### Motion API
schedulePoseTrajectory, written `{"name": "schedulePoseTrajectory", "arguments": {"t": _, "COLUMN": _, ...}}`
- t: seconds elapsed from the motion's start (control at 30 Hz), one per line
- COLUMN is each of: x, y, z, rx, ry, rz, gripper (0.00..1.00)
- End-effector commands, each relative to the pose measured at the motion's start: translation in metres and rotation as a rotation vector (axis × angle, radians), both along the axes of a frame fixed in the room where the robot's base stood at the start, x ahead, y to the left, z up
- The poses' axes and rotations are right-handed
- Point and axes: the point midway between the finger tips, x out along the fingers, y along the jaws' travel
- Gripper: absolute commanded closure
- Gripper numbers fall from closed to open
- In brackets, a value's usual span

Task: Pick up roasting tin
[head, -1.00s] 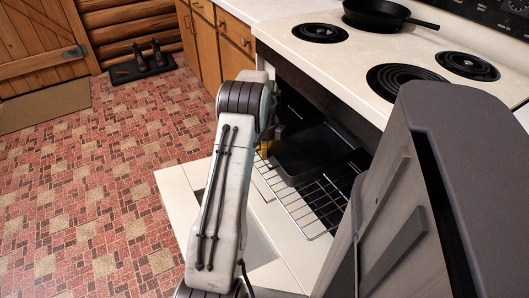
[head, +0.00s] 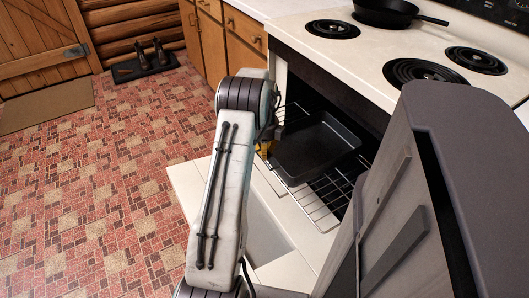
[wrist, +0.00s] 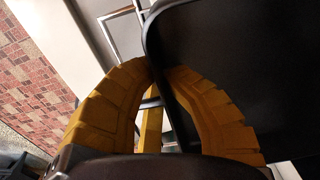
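The roasting tin (head: 317,146) is a dark, empty rectangular pan at the open oven, over the wire rack. It looks a little raised and tilted, though any gap to the rack is hard to judge. In the wrist view the tin (wrist: 240,65) fills the right side. My gripper (wrist: 152,66) has its two yellow fingers closed together at the tips on the tin's rim. In the head view my gripper (head: 265,149) is at the tin's left edge, mostly hidden behind my arm.
The wire rack (head: 316,207) extends below the tin, above the lowered oven door (head: 262,232). The stove top (head: 345,52) overhangs the oven opening and carries a black skillet (head: 385,12). Wooden cabinets (head: 243,50) stand left of the oven. The tiled floor (head: 95,190) at left is clear.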

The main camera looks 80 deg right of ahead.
Motion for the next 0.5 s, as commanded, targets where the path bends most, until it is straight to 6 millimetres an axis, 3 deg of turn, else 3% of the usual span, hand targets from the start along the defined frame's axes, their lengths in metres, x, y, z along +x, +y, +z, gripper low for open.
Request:
{"name": "schedulePoseTrajectory", "arguments": {"t": 0.23, "x": 0.0002, "y": 0.0005, "z": -0.0005, "rx": 0.001, "ry": 0.0, "rz": 0.001, "gripper": 1.0}}
{"name": "schedulePoseTrajectory", "arguments": {"t": 0.3, "x": 0.0001, "y": 0.0005, "z": -0.0005, "rx": 0.001, "ry": 0.0, "rz": 0.0, "gripper": 0.9}}
{"name": "schedulePoseTrajectory", "arguments": {"t": 0.5, "x": 0.0, "y": 0.0003, "z": -0.0004, "rx": 0.001, "ry": 0.0, "rz": 0.0, "gripper": 0.72}}
